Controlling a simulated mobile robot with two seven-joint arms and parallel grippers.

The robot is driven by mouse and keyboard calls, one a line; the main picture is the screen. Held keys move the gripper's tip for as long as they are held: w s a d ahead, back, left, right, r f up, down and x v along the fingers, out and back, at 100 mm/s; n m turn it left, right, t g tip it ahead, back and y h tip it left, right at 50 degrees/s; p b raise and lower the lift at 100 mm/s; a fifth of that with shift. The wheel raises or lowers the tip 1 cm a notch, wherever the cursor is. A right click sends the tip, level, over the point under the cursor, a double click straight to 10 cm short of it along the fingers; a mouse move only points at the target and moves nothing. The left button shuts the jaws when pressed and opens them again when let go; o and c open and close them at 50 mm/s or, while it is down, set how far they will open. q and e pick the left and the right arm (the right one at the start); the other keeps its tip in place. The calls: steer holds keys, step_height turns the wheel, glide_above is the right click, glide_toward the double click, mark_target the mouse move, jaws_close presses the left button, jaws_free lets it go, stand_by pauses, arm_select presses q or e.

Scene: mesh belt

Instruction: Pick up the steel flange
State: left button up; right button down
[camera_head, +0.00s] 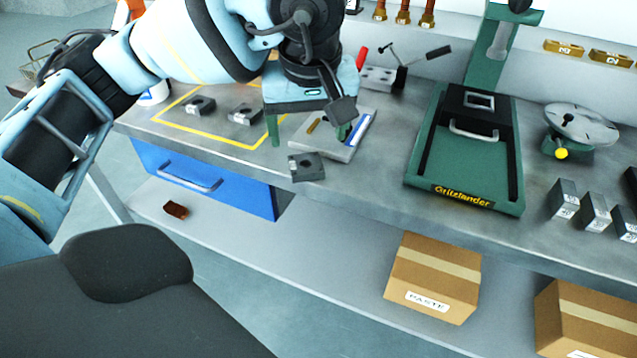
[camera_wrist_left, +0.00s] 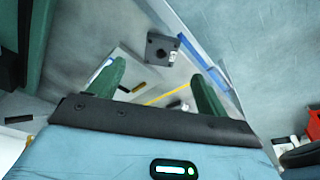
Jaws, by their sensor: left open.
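A dark square steel flange (camera_head: 306,167) with a raised round centre lies near the front edge of the bench, beside a light plate. In the left wrist view it (camera_wrist_left: 162,47) lies beyond my fingertips, with a small pale label on it. Two similar dark flanges, one at left (camera_head: 199,106) and one nearer the arm (camera_head: 243,114), lie inside a yellow outline. My left gripper (camera_head: 308,138) has its green fingers spread and points down over the bench, behind the front flange. Its fingers (camera_wrist_left: 158,76) are apart with nothing gripped. My right gripper is not seen.
The light plate (camera_head: 335,153) carries small items under the left gripper. A green press (camera_head: 463,160) stands to the right, with a disc on a stand (camera_head: 581,125) and metal blocks (camera_head: 596,210) beyond it. A blue drawer (camera_head: 205,180) hangs below the bench. Cardboard boxes (camera_head: 433,278) stand underneath.

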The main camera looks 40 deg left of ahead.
mark_target(306, 158)
arm_select(q)
steer(key=shift+a+f, duration=0.15)
steer(key=shift+f, duration=0.3)
steer(key=shift+x, duration=3.45)
steer(key=shift+w+a+r, duration=0.1)
steer(key=shift+a, duration=0.05)
steer(key=c, duration=1.3)
